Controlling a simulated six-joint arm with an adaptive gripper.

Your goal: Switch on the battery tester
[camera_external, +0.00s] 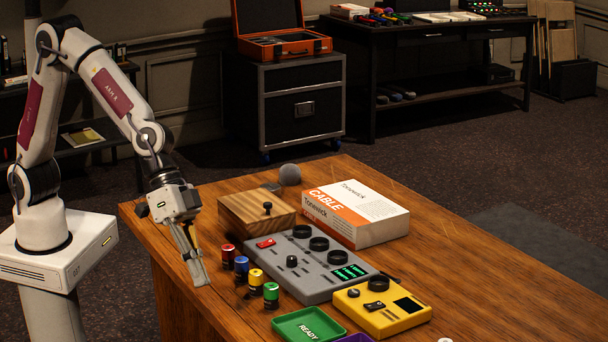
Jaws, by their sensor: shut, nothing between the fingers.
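The battery tester (350,310) is most likely the yellow box at the front right of the table. It has a small knob (353,293), a black rocker switch (375,306), a dark screen (408,305) and a black ring on its top. I cannot tell the rocker's position, and the screen looks unlit. My gripper (200,283) points down near the table's left edge, shut and empty. It is well to the left of the tester, with the coloured cylinders and the grey mixing desk between them.
A grey mixing desk (268,270) with a red switch and lit green bars stands beside the tester. Several coloured cylinders (256,280) stand to its left. A green READY tray (290,325) is in front. A wooden box (255,220) and a cable carton (375,235) stand behind.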

